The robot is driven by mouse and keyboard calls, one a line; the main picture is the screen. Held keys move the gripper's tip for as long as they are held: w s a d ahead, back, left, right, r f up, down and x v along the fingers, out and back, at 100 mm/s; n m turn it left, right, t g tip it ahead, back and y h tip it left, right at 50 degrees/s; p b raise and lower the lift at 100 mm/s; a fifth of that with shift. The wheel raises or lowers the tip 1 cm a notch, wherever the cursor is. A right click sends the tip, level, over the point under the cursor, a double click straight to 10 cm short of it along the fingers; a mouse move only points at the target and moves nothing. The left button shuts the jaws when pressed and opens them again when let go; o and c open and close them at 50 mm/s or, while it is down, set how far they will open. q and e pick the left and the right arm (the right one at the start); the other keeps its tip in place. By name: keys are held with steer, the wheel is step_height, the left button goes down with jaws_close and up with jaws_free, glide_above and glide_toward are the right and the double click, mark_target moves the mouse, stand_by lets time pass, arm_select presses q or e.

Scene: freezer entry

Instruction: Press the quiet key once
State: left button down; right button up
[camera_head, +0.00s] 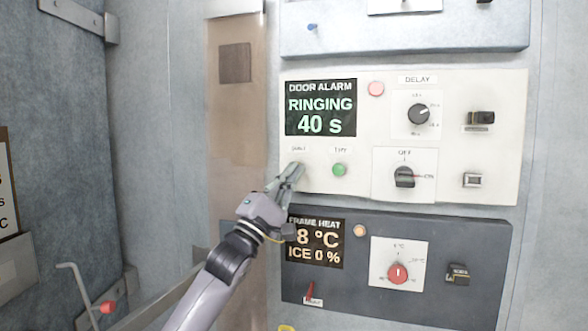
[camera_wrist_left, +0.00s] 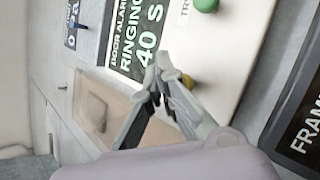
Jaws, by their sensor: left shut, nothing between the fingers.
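The white door alarm panel (camera_head: 455,95) has a dark display (camera_head: 320,107) reading "RINGING 40 s". Below it are a small label (camera_head: 299,149), too blurred to read surely but looking like "QUIET", and a green button (camera_head: 340,170) under another label. My left gripper (camera_head: 297,171) is shut and empty, with its fingertips at the spot under the blurred label, covering the key there. In the left wrist view, a yellowish button (camera_wrist_left: 188,82) shows just beyond the shut fingertips (camera_wrist_left: 160,72); the green button (camera_wrist_left: 205,4) lies farther up. I cannot tell whether the fingertips touch the yellowish button.
A pink-red lamp (camera_head: 376,88), delay dial (camera_head: 418,114) and off/on knob (camera_head: 404,177) are on the same panel. Below is the dark frame heat panel (camera_head: 440,235) with a red knob (camera_head: 398,272). A red-marked lever (camera_head: 107,306) is at lower left.

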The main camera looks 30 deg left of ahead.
arm_select(q)
steer(key=shift+w+r+h, duration=0.1)
steer(key=shift+h, duration=0.2)
stand_by(0.4)
steer(key=shift+w+a+p, duration=0.1)
steer(key=shift+w+p, duration=0.2)
steer(key=shift+p, duration=0.05)
steer(key=shift+w+a+p, duration=0.15)
steer(key=shift+w+p, duration=0.2)
steer(key=shift+w, duration=0.15)
stand_by(0.6)
steer(key=shift+s, duration=0.1)
steer(key=shift+s+d, duration=0.2)
steer(key=shift+s, duration=0.6)
